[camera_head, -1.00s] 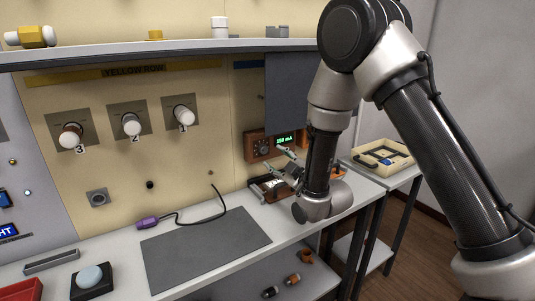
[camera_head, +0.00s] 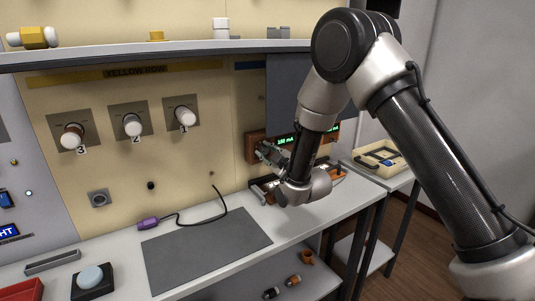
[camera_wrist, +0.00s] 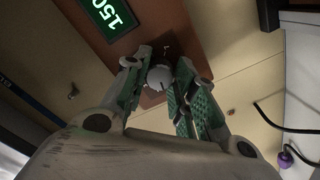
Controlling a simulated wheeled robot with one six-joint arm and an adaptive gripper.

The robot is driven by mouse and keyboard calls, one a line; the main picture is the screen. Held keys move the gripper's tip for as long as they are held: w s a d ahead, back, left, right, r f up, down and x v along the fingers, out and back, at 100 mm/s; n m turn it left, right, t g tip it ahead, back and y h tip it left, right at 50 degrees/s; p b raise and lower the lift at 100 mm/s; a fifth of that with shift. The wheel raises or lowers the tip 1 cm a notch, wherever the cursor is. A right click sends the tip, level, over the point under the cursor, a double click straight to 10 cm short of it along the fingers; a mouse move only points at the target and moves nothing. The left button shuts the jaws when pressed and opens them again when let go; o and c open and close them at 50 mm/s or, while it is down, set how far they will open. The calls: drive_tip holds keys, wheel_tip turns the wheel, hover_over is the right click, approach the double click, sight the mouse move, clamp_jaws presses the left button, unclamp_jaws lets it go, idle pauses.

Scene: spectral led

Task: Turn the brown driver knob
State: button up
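The brown driver (camera_head: 252,152) is a box on the back wall at the right end of the panel, with a green lit display (camera_head: 287,139). In the wrist view the driver (camera_wrist: 150,28) fills the top middle, and its display (camera_wrist: 108,14) shows 150. Its round grey knob (camera_wrist: 159,79) lies between the fingers of my gripper (camera_wrist: 162,68), one on each side. The fingers look spread around the knob; I cannot tell whether either touches it. In the head view my gripper (camera_head: 264,152) is at the driver's front and hides the knob.
Three white knobs (camera_head: 132,125) sit on the yellow panel to the left. A grey mat (camera_head: 205,250) and a purple-ended cable (camera_head: 148,223) lie on the bench. A shelf (camera_head: 150,52) runs above. A beige tray (camera_head: 385,160) stands on a side table at right.

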drive_tip(key=c, duration=0.3)
drive_tip(key=m, duration=0.3)
drive_tip(key=shift+m, duration=2.1)
drive_tip(key=o, duration=1)
